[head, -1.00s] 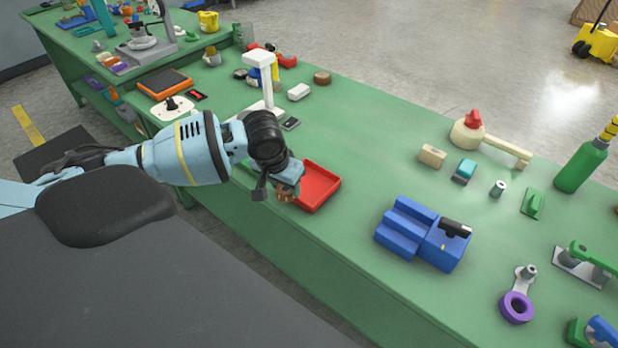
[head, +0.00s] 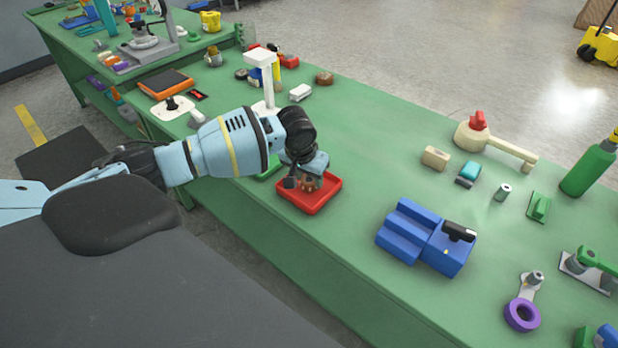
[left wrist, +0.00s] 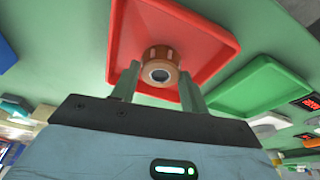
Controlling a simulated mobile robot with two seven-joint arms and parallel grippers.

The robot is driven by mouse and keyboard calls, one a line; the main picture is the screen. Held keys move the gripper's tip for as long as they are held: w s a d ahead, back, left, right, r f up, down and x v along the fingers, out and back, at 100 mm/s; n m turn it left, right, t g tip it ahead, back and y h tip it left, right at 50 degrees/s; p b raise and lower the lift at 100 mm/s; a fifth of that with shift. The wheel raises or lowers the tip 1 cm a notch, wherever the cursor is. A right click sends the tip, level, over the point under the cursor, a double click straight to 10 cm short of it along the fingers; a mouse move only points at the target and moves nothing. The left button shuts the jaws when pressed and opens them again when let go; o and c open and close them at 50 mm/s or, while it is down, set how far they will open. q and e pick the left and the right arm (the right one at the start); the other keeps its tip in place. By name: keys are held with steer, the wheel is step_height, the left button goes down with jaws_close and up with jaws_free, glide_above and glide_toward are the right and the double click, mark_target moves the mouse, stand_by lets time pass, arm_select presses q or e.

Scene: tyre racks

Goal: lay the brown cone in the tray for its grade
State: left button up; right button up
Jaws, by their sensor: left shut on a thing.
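The brown cone (left wrist: 160,66) is between the two fingers of my left gripper (left wrist: 158,88), which is shut on it. In the left wrist view its round end with a dark hole faces the camera. The red tray (left wrist: 190,25) lies right behind the cone in that view. In the head view my left gripper (head: 308,180) is over the red tray (head: 325,203), with the brown cone (head: 309,183) inside the tray's outline. I cannot tell whether the cone touches the tray floor. A green tray (left wrist: 262,88) is beside the red one. My right gripper is out of view.
A white stand (head: 268,85) rises behind my left arm. A blue stepped block (head: 425,237) sits to the right of the red tray. The green bench between is clear.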

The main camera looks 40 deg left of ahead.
arm_select(q)
steer(key=shift+f, duration=0.35)
steer(key=shift+f, duration=0.1)
steer(key=o, duration=1)
steer(key=shift+o, duration=0.5)
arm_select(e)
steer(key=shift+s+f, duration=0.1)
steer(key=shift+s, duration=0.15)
arm_select(q)
steer(key=p+v, duration=0.2)
steer(key=v, duration=1)
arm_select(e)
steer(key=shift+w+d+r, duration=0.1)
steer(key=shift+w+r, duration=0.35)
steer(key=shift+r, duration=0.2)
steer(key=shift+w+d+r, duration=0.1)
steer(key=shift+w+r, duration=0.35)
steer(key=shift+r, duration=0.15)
arm_select(q)
steer(key=shift+s, duration=0.1)
